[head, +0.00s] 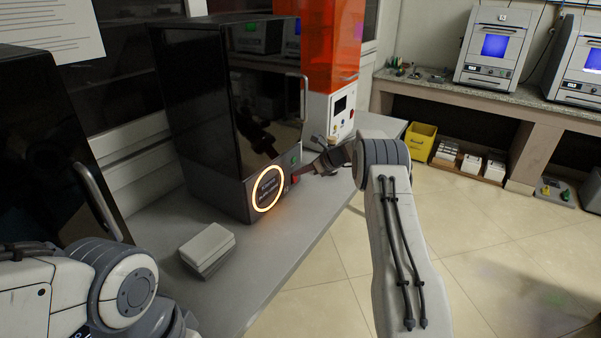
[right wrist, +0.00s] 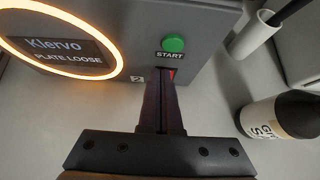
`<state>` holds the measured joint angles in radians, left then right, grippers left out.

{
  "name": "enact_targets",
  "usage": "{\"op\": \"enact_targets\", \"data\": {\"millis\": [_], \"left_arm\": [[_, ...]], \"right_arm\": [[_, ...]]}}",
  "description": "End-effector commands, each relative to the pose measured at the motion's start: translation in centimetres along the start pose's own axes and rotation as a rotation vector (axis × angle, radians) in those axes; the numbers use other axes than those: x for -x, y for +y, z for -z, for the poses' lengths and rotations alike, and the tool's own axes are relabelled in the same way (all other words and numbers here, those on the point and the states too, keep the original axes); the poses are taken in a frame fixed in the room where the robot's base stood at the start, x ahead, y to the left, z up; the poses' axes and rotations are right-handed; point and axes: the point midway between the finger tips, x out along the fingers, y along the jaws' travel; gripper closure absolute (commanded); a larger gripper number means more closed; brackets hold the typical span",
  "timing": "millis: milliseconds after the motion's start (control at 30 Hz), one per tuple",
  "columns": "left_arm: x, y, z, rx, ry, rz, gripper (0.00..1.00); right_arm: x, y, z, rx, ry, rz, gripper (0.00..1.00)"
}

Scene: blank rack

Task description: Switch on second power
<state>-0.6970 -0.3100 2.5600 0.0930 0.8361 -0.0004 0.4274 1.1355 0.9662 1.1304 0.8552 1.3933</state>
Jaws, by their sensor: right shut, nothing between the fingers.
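The dark cabinet machine (head: 205,120) stands on the grey bench, with a glowing orange ring display (head: 268,187) on its lower front. In the right wrist view the ring display (right wrist: 60,45) reads "Klervo PLATE LOOSE". A green START button (right wrist: 173,44) sits right of it. Below START is a red switch (right wrist: 173,74), partly hidden by my fingers, with a label "2" (right wrist: 137,79) to its left. My right gripper (right wrist: 166,78) is shut and empty, its tips at the red switch; contact cannot be told. In the head view the right gripper (head: 303,171) reaches the machine's lower right front. My left gripper is out of view.
A light box (head: 208,247) lies on the bench before the machine. A dark bottle (right wrist: 285,115) and a white cup (right wrist: 255,35) stand right of the gripper in the wrist view. An orange-covered machine (head: 330,45) stands behind. Floor to the right is open.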

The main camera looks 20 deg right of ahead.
Motion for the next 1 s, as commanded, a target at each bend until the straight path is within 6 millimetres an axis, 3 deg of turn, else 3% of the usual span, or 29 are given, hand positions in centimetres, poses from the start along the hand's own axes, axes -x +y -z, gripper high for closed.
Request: {"op": "enact_targets", "data": {"millis": [267, 467, 800, 1000], "left_arm": [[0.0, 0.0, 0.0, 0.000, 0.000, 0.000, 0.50], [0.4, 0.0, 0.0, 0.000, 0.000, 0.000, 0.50], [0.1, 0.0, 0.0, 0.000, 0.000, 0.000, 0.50], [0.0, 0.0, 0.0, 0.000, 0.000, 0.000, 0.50]], "right_arm": [[0.1, 0.0, 0.1, 0.000, 0.000, 0.000, 1.00], [1.5, 0.1, 0.2, 0.003, -0.001, -0.005, 1.00], [8.1, 0.2, -1.6, 0.010, -0.002, -0.008, 1.00], [10.7, 0.2, -2.5, 0.010, -0.001, -0.010, 1.00]]}}
